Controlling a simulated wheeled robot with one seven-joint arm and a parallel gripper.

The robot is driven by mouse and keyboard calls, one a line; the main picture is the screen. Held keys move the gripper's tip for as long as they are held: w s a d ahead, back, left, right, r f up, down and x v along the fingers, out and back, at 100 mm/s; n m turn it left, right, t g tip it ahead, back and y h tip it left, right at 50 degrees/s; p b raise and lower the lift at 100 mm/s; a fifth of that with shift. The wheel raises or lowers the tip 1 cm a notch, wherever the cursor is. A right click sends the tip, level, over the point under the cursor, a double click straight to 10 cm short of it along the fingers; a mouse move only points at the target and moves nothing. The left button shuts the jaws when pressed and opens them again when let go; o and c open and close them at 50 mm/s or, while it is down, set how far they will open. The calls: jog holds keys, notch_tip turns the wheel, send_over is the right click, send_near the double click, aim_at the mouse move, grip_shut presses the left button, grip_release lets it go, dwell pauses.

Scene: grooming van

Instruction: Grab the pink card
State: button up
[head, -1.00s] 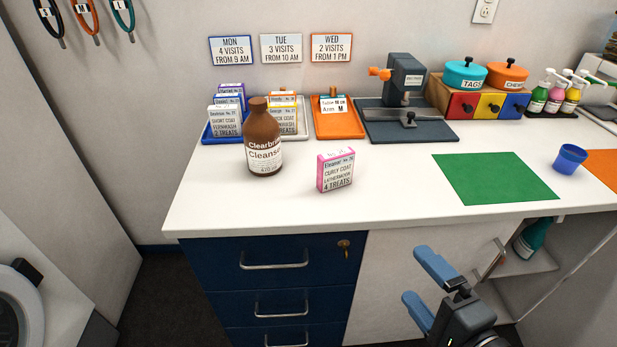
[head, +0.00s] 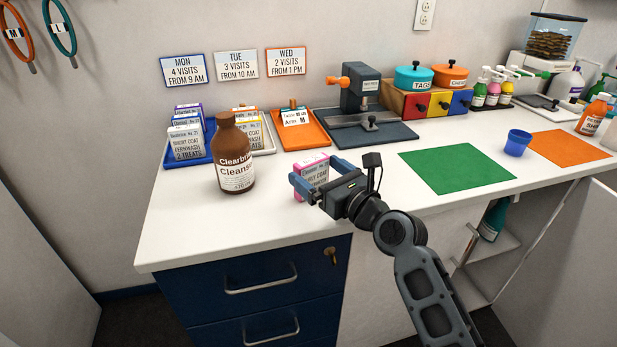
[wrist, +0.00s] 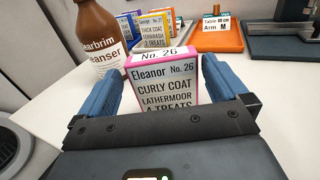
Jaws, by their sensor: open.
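The pink card (head: 309,170) is a small upright box with a pink edge and a white face on the white counter. In the wrist view the card (wrist: 163,82) reads "Eleanor No. 26, Curly Coat, Lathermoor". My gripper (head: 317,175) is open at the card, low over the counter. In the wrist view its blue fingers (wrist: 158,88) stand on either side of the card, with a gap on the left and a narrower one on the right. The card's lower part is hidden behind the gripper body.
A brown cleanser bottle (head: 234,158) stands close to the left of the card. Behind are a blue tray (head: 181,157) and an orange tray (head: 315,138) holding cards. A dark press (head: 362,105) stands behind right. A green mat (head: 457,168) lies clear to the right.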

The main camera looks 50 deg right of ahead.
jog(key=x, duration=0.5)
jog(key=shift+d+f, duration=0.1)
jog(key=shift+f, duration=0.2)
jog(key=shift+s, duration=0.1)
jog(key=shift+c, duration=0.2)
jog(key=c, duration=0.7)
jog(key=shift+c, duration=0.2)
jog(key=shift+r, duration=0.1)
